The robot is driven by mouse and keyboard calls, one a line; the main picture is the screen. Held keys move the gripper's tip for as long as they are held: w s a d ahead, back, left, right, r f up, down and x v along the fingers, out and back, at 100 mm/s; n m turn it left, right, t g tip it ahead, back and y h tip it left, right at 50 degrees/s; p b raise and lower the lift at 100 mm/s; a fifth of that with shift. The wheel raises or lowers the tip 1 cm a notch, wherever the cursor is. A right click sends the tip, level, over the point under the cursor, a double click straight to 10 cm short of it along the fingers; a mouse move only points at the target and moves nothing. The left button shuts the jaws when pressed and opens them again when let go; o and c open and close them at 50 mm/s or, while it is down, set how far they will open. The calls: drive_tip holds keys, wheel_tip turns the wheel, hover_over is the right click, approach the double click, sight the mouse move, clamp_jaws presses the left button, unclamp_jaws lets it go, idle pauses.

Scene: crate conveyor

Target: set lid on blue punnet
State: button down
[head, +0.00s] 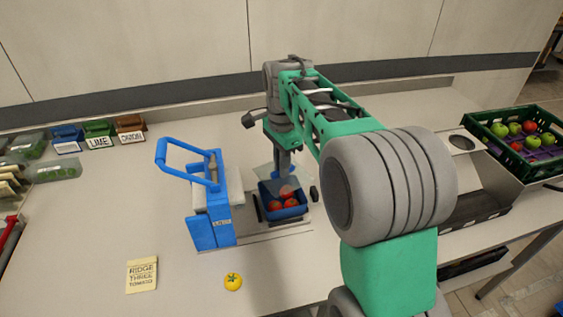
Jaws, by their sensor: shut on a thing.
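The blue punnet (285,214) holds red tomatoes and stands on a low grey platform beside a blue machine. My gripper (284,168) is above the punnet, pointing down. It is shut on a clear lid (264,174), which looks tilted and hangs over the punnet's far side. The fingertips are small and partly lost against the lid. I cannot tell whether the lid touches the punnet's rim.
The blue machine (213,222) with a raised handle stands just left of the punnet. A yellow tomato (233,282) and a printed card (141,275) lie in front. Labelled bins (98,135) stand back left. A green crate (494,148) of fruit is at right.

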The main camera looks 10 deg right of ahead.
sight(281, 182)
drive_tip(key=m, duration=0.1)
drive_tip(key=w+m, duration=0.1)
drive_tip(key=shift+f+m, duration=0.1)
drive_tip(key=shift+m, duration=0.3)
drive_tip(key=shift+f, duration=0.15)
wheel_tip(281, 182, down, 7)
drive_tip(key=b, duration=0.5)
drive_tip(key=shift+d, duration=0.1)
idle(0.4)
drive_tip(key=c, duration=1.3)
unclamp_jaws()
drive_tip(key=shift+c, duration=0.2)
drive_tip(key=shift+o, duration=0.3)
